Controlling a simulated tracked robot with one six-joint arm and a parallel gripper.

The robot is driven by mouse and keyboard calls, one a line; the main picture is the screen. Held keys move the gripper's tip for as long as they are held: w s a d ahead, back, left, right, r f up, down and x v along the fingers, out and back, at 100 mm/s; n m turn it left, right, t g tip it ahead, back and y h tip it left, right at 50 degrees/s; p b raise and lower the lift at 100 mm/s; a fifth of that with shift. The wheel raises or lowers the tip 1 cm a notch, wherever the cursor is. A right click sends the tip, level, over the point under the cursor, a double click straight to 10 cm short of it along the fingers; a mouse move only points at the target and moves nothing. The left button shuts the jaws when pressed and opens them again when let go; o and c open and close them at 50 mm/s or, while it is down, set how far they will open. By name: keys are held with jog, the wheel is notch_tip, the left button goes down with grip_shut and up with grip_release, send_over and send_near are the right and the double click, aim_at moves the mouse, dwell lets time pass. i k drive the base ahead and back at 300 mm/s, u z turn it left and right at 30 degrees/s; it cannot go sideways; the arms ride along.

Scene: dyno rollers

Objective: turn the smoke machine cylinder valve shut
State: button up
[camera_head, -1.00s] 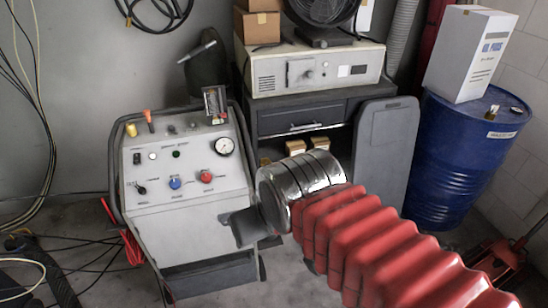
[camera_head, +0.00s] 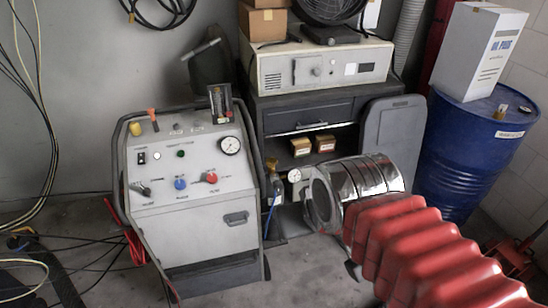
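The smoke machine (camera_head: 200,205) is a grey wheeled cart with knobs, a gauge and a sloped front panel, standing at centre-left. Just right of it a small brass-coloured fitting (camera_head: 271,165) shows, with a round white gauge (camera_head: 294,175) beside it; these look like the cylinder's valve and regulator. The cylinder body is mostly hidden, and I cannot make out the handwheel's position. My gripper (camera_head: 308,206) is at the front of my chrome wrist, right of and below the gauge. Its fingers are small and unclear, and I cannot tell whether it touches anything.
A dark cabinet (camera_head: 289,120) with a white instrument (camera_head: 320,65) on top stands behind. A grey panel (camera_head: 382,138) leans beside it. A blue drum (camera_head: 462,150) carrying a white box (camera_head: 479,50) is at right. Cables (camera_head: 70,240) lie on the floor at left.

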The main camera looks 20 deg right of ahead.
aim_at(272, 162)
jog(key=u, duration=0.05)
jog(key=i, duration=1)
jog(key=z, duration=0.05)
